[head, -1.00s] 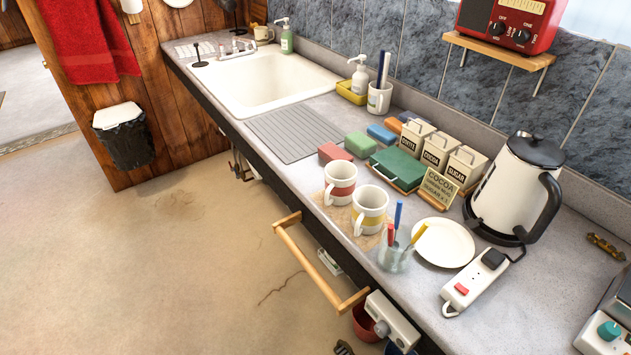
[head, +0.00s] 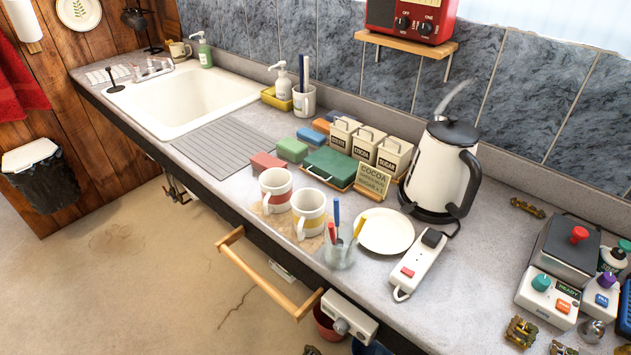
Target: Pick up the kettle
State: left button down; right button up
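The kettle (head: 440,172) is white with a black lid, black base and a black handle on its right side. It stands upright on the counter (head: 480,270), right of the canisters and near the tiled back wall. A pale wisp like steam rises above it. Neither of my grippers shows in the head view.
A white plate (head: 385,231), a power strip (head: 419,264), two striped mugs (head: 309,213) and a glass of pens (head: 341,248) stand in front of the kettle. Labelled canisters (head: 394,158) and a cocoa sign (head: 373,180) are left. Boxes with coloured knobs (head: 548,297) are right. A wooden rail (head: 268,275) juts out below.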

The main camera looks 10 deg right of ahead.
aim_at(444, 179)
jog(key=z, duration=1.1)
